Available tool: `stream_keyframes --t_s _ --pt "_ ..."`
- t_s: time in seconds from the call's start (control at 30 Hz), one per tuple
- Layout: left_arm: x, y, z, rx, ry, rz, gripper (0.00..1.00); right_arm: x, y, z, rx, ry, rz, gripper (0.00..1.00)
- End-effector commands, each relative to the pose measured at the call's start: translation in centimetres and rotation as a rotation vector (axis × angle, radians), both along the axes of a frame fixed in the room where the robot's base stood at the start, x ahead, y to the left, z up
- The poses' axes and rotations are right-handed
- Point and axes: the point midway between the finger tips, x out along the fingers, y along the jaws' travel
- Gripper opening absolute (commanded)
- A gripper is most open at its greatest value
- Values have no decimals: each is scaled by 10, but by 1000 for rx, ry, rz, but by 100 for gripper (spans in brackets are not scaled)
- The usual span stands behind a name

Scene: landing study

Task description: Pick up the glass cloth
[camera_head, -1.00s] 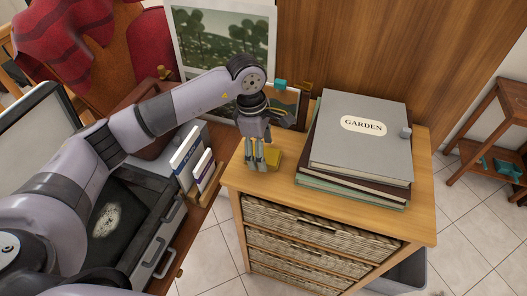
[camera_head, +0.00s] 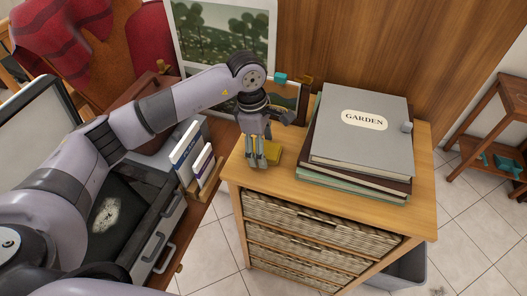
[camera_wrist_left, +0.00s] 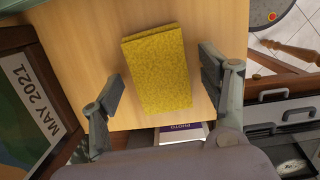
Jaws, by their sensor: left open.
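The glass cloth, a yellow folded rectangle, lies flat on the wooden cabinet top (camera_head: 420,215). In the head view the cloth (camera_head: 273,153) is partly hidden behind my left gripper (camera_head: 257,160). In the left wrist view the whole cloth (camera_wrist_left: 158,70) shows between the two fingers. My left gripper (camera_wrist_left: 163,82) is open and empty, with one finger on each side of the cloth and a gap on both sides. How high the fingertips are above the cabinet top is hard to tell. My right gripper is not in view.
A stack of books with a grey "GARDEN" book (camera_head: 362,130) on top stands right of the cloth. A picture frame (camera_head: 285,100) stands behind. The cabinet's front right top is clear.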

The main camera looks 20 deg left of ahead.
Motion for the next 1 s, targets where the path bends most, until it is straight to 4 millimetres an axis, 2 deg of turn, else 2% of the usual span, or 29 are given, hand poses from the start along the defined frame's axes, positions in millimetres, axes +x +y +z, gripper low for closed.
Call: stream_keyframes --t_s 0.43,1.0 --pt "0 0 -1 0 0 0 68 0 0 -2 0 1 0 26" --pt "0 0 -1 0 0 0 30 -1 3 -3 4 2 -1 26"
